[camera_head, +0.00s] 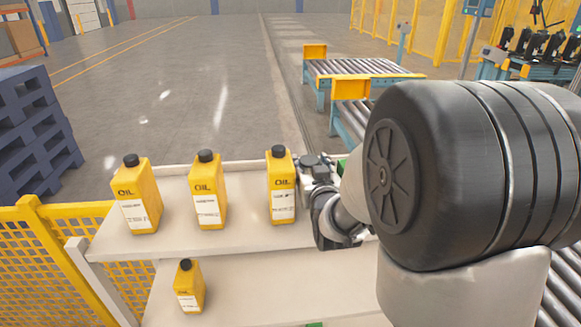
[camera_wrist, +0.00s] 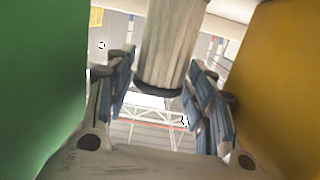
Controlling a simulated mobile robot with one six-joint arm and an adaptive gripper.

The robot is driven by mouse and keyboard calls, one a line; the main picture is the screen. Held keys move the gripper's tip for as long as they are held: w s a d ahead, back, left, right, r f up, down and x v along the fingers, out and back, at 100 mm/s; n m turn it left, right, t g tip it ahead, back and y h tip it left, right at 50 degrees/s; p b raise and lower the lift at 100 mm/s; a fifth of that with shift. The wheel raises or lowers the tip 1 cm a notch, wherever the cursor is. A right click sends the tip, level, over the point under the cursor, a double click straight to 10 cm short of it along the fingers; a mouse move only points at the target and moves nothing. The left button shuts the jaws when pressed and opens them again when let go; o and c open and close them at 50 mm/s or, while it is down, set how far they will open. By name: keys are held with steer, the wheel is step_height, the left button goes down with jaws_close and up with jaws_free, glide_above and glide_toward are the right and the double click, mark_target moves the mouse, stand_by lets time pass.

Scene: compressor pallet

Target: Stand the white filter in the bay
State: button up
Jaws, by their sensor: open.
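In the wrist view, a pale, greyish-white cylinder with a dark rim at one end, which looks like the white filter (camera_wrist: 168,48), stands between the fingers of my gripper (camera_wrist: 163,68). The fingers are open, one on each side, with a visible gap to it. In the head view my gripper (camera_head: 318,167) is at the upper shelf, just right of the right-hand oil bottle (camera_head: 281,185). My arm hides the filter there. I cannot make out the bay in either view.
A large green surface (camera_wrist: 38,80) and a yellow surface (camera_wrist: 281,75) flank my gripper closely in the wrist view. Two more oil bottles (camera_head: 208,190) (camera_head: 137,195) stand on the upper shelf (camera_head: 175,240). A smaller bottle (camera_head: 188,287) stands below. A yellow fence (camera_head: 40,250) is at left.

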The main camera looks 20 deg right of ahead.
steer(key=shift+x, duration=0.85)
steer(key=shift+c, duration=0.2)
steer(key=shift+r, duration=0.1)
steer(key=c, duration=0.8)
steer(key=shift+r, duration=0.1)
